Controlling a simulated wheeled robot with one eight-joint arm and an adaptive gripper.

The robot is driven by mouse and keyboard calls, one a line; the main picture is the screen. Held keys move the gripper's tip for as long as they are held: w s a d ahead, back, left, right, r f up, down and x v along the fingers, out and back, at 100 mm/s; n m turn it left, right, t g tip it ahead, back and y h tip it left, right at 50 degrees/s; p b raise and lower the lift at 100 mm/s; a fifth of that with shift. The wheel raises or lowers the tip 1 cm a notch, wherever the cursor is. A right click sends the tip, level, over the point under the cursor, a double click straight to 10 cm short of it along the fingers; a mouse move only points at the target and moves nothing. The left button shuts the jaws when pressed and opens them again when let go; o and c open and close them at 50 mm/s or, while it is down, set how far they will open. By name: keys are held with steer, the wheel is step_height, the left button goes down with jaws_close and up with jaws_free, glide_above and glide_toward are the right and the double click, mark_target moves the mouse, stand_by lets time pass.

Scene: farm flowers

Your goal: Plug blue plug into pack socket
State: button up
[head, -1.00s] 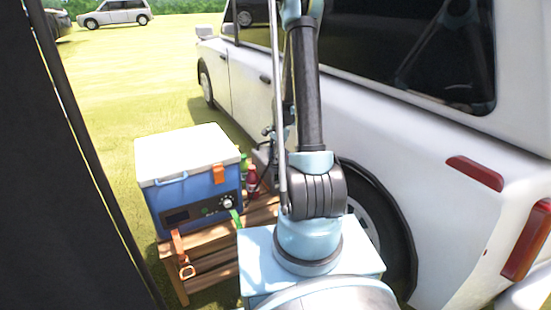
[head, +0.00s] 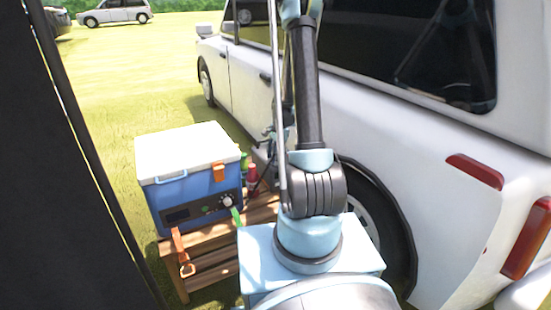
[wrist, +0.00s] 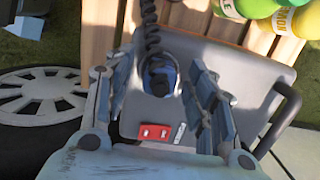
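The blue plug (wrist: 159,79) shows in the wrist view with a black coiled cord running from it to the top edge. It is at the grey pack (wrist: 250,85), in a dark round fitting on its face. Whether it is fully seated in the socket, I cannot tell; the socket is hidden behind it. My gripper (wrist: 158,90) is open, its fingers on either side of the plug with visible gaps. In the head view my gripper (head: 268,134) is small and partly hidden behind my arm, and the plug cannot be made out.
The pack carries a red switch panel (wrist: 156,132) and a dark handle at right. Bottles (wrist: 260,8) stand beside it on the wooden slatted bench (head: 205,262). A blue cooler (head: 190,203) sits on the bench's left. A white car (head: 430,190) stands close on the right.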

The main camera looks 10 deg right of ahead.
step_height(320, 180, up, 12)
steer(key=d, duration=0.1)
steer(key=shift+w+d, duration=0.2)
steer(key=shift+w, duration=0.1)
stand_by(0.5)
steer(key=shift+f, duration=0.1)
steer(key=shift+s, duration=0.1)
